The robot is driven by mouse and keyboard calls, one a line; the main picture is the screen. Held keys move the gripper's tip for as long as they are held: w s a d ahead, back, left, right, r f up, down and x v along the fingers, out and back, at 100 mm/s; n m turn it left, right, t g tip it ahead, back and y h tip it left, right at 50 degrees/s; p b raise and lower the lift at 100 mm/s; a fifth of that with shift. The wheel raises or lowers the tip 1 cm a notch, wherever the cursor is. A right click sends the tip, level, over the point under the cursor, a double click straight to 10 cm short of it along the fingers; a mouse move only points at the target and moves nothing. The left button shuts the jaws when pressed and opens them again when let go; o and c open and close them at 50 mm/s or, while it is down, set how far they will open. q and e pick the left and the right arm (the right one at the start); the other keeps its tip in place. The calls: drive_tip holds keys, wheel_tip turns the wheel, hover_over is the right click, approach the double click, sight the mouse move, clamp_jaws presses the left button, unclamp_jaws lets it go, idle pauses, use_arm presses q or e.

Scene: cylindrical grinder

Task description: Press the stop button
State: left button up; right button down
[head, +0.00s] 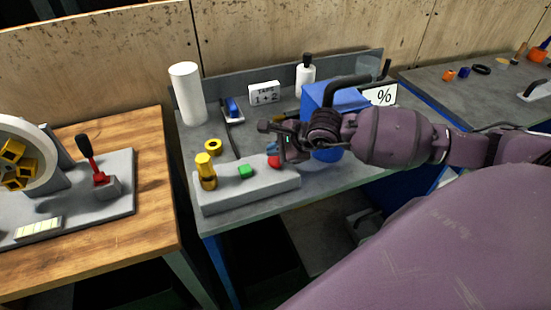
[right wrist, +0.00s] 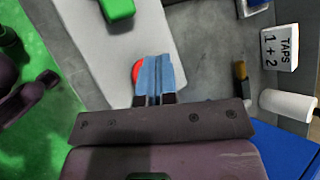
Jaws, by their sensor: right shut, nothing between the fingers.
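The red button (head: 273,162), which I take for the stop button, sits on top of a long light grey control box (head: 245,192) at its right part. The green button (head: 246,171) is to its left, and a yellow knob (head: 206,171) stands at the box's left end. My right gripper (head: 275,150) is shut and empty, with its fingertips close above or beside the red button. In the right wrist view the blue fingertips (right wrist: 154,75) partly cover the red button (right wrist: 136,70); I cannot tell whether they touch it. My left gripper is not in view.
A white cylinder (head: 187,94), a "TAPS 1+2" sign (head: 264,93) and a white bottle (head: 305,76) stand behind the box. A blue container (head: 333,97) is behind my right gripper.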

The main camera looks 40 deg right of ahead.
sight(275, 161)
drive_tip(key=shift+r+p, duration=0.45)
drive_tip(key=shift+r, duration=0.3)
drive_tip(key=shift+r+p, duration=0.9)
drive_tip(key=shift+r, duration=0.9)
